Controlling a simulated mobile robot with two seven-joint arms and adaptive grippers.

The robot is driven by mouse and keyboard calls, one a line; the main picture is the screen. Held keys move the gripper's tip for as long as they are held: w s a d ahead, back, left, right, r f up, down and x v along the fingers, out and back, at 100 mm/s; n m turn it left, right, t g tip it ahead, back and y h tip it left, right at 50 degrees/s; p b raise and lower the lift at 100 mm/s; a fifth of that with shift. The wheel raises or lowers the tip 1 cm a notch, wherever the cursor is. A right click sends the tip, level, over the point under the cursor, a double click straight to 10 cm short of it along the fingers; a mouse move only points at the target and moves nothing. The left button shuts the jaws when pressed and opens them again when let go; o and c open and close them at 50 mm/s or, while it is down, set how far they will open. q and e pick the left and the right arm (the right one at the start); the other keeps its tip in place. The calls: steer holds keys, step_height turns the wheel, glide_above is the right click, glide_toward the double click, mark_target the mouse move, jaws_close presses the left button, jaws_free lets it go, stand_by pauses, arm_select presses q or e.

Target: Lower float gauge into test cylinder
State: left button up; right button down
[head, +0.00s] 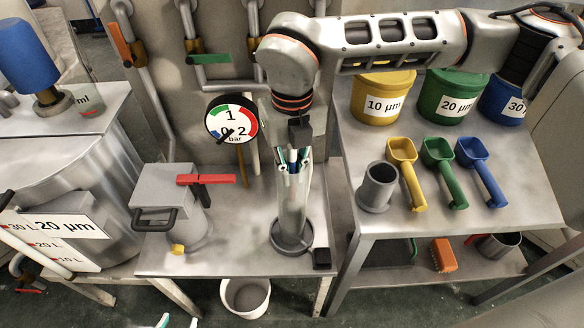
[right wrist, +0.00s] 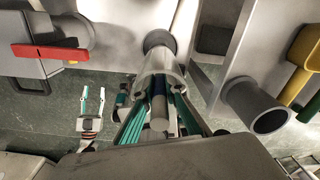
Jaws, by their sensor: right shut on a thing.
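The test cylinder (head: 291,212) is a tall grey tube standing upright on a dark round foot on the middle bench. My right gripper (head: 293,160) points down at its mouth. In the right wrist view its teal-padded fingers (right wrist: 158,118) are shut on the float gauge (right wrist: 159,93), a slim grey rod with a blue band. The gauge lines up with the mouth of the cylinder (right wrist: 160,66); how deep its lower end sits is hidden. My left gripper (head: 178,321) is low at the bottom edge, away from the cylinder; in the right wrist view (right wrist: 91,102) its fingers are apart and empty.
A grey valve box with red lever (head: 205,179) stands left of the cylinder, a pressure dial (head: 231,119) behind. Right, a bench holds a grey cup (head: 377,187), coloured scoops (head: 439,170) and tubs (head: 381,97). A white bucket (head: 246,297) is below.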

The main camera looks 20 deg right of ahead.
steer(key=shift+f, duration=0.65)
stand_by(0.3)
steer(key=c, duration=2)
jaws_free()
steer(key=shift+c, duration=0.2)
steer(key=shift+o, duration=0.3)
step_height(320, 180, up, 12)
steer(key=shift+r, duration=0.1)
